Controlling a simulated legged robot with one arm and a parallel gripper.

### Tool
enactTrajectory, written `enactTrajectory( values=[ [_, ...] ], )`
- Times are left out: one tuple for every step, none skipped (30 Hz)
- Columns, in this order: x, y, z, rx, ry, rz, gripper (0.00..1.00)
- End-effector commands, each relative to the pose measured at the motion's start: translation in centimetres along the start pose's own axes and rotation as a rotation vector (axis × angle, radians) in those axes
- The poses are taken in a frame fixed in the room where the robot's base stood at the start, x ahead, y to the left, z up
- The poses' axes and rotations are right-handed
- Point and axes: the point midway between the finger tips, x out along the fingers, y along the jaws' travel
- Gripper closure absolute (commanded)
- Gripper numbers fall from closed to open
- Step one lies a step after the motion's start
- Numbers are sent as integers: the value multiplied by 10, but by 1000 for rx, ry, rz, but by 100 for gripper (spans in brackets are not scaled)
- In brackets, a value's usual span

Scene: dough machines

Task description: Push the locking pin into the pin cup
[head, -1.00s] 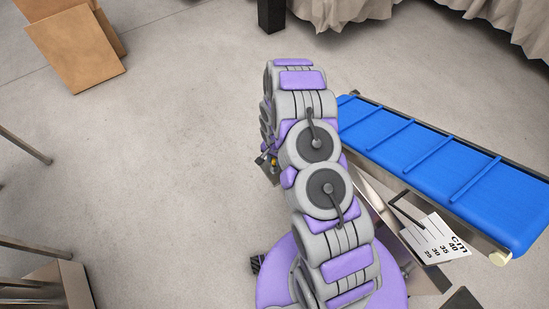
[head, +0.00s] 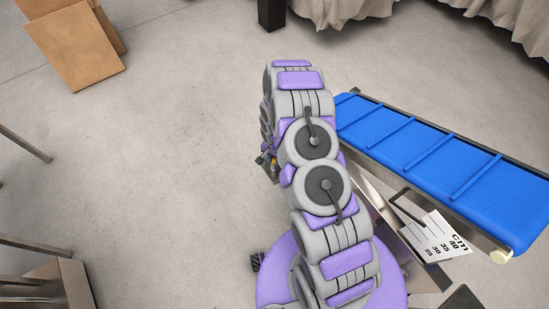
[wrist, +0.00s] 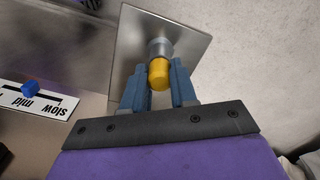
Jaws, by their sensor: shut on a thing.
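In the wrist view the locking pin, with a yellow end (wrist: 159,74), stands between the two blue fingers of my gripper (wrist: 157,70), which is shut on it. A grey metal cylinder, which looks like the pin cup (wrist: 159,47), sits right beyond the yellow end, on a square metal plate (wrist: 190,32). The yellow end lines up with the cylinder and appears to touch it; how deep the pin sits is hidden. In the head view my arm hides most of this area, and only small dark and yellow bits show at its left edge.
A blue ribbed conveyor belt (head: 430,165) runs along the right of my arm, with a white cm scale (head: 437,240) below it. A slow/mid label (wrist: 35,103) with a blue knob (wrist: 30,87) lies left in the wrist view. Floor at left is open; brown boards (head: 75,55) stand far left.

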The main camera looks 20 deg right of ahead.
Motion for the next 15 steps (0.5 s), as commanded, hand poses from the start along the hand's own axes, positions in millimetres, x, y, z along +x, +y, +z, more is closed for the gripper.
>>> enactTrajectory(
  values=[
    [0,0,0,0,0,0,100],
    [0,0,0,0,0,0,100],
    [0,0,0,0,0,0,100],
    [0,0,0,0,0,0,100],
    [0,0,0,0,0,0,100],
    [0,0,0,0,0,0,100],
    [0,0,0,0,0,0,70],
    [0,0,0,0,0,0,67],
    [0,0,0,0,0,0,63],
    [0,0,0,0,0,0,61],
    [0,0,0,0,0,0,58],
    [0,0,0,0,0,0,54],
    [0,0,0,0,0,0,51],
    [0,0,0,0,0,0,48],
    [0,0,0,0,0,0,44]
  ],
)
